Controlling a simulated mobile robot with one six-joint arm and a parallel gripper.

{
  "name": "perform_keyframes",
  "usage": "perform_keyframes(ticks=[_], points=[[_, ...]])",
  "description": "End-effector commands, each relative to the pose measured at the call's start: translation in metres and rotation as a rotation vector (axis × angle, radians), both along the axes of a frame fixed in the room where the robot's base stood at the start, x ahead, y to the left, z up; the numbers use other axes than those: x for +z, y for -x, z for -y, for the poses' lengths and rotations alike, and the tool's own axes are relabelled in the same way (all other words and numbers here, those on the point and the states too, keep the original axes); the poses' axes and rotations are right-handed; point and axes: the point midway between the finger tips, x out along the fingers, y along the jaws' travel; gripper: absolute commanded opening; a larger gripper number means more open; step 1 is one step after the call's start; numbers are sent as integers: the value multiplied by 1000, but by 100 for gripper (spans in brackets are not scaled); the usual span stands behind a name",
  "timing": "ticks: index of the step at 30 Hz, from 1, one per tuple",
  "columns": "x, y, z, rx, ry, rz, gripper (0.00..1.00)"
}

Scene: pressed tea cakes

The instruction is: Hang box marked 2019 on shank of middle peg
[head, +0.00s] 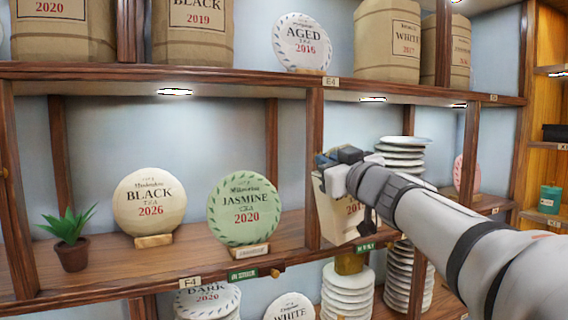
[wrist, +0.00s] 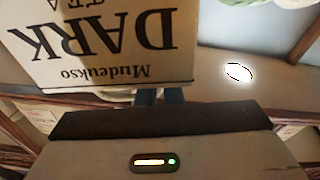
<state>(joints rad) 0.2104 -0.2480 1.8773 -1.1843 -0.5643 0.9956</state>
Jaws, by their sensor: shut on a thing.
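A cream box (head: 335,215) hangs from my gripper (head: 338,160) in front of the shelf upright in the head view. Red digits starting "201" show on its face; the last digit is hidden by my arm. In the wrist view the box (wrist: 110,65) fills the upper left, with "Mudeukso DARK" upside down. My gripper (wrist: 160,97) is shut on the box near its top edge; the contact is mostly hidden. A small brass-coloured peg (head: 278,272) sticks out from the lower shelf edge, left of and below the box, apart from it. I cannot tell which peg is the middle one.
Round cakes marked Black 2026 (head: 149,203) and Jasmine 2020 (head: 242,208) stand on the shelf left of the box. A potted plant (head: 70,240) is at far left. Stacked white discs (head: 403,150) stand behind my arm. Green label (head: 242,274) sits beside the peg.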

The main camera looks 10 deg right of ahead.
Motion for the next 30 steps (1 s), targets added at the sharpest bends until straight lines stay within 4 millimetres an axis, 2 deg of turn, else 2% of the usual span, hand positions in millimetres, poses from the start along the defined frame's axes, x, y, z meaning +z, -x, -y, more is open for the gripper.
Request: perform_keyframes(ticks=[18,30], points=[[-4,-35,-12,2,0,1,0],[-13,-45,-16,2,0,1,0]])
